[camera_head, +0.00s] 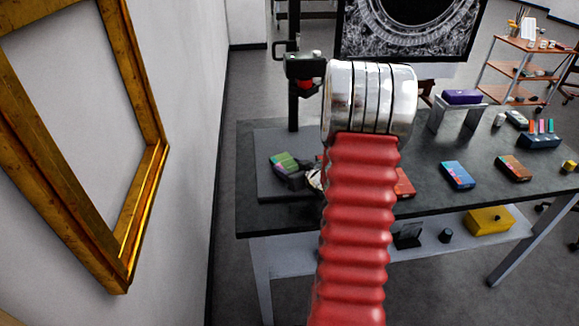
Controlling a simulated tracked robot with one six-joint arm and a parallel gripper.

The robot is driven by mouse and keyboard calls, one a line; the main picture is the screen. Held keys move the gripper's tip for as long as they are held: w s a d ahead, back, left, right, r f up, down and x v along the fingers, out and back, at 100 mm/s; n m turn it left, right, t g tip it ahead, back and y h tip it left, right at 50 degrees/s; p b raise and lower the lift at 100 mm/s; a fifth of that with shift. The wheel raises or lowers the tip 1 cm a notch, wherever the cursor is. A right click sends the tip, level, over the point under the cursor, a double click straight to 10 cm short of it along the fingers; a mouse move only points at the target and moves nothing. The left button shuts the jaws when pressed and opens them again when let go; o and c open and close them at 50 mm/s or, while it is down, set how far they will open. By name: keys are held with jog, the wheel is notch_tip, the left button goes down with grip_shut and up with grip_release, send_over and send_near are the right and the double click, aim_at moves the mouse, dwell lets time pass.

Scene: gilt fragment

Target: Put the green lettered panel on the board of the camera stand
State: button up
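The green lettered panel (284,161) shows over the grey board (263,187) of the camera stand, at the left end of the dark table. A black column (293,100) rises behind the board. My gripper (288,172) is a small dark shape close against the panel, low over the board. The panel looks slightly tilted, and I cannot tell whether it touches the board. My red ribbed arm with its chrome joint hides part of the wrist and the board's right side. The fingers are too small and dark to show whether they are closed on the panel.
Red (404,184), blue (458,175) and brown (514,168) panels lie on the table right of my arm. A purple block (461,97) sits on a grey riser. A gilt frame (140,150) hangs on the left wall. A yellow box (488,220) stands on the lower shelf.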

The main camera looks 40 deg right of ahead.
jog(key=o, duration=0.5)
jog(key=shift+c, duration=0.2)
jog(key=v, duration=1.2)
jog(key=shift+r, duration=0.1)
jog(key=shift+s, duration=0.1)
dwell(0.3)
jog(key=w+a+r+g+h, duration=0.2)
jog(key=w+a+r+g, duration=0.15)
jog(key=a+r, duration=0.7)
jog(key=s+a+r+g+y, duration=0.1)
jog(key=s+a, duration=0.4)
jog(key=a, duration=0.3)
jog(key=s+a+r+n+g+y, duration=0.1)
jog(key=s+a+y, duration=0.1)
jog(key=s+a, duration=0.3)
jog(key=s+a+r+n+g+y, duration=0.1)
jog(key=s+a, duration=0.5)
jog(key=a, duration=0.6)
jog(key=shift+g+y, duration=0.4)
jog(key=shift+g, duration=0.15)
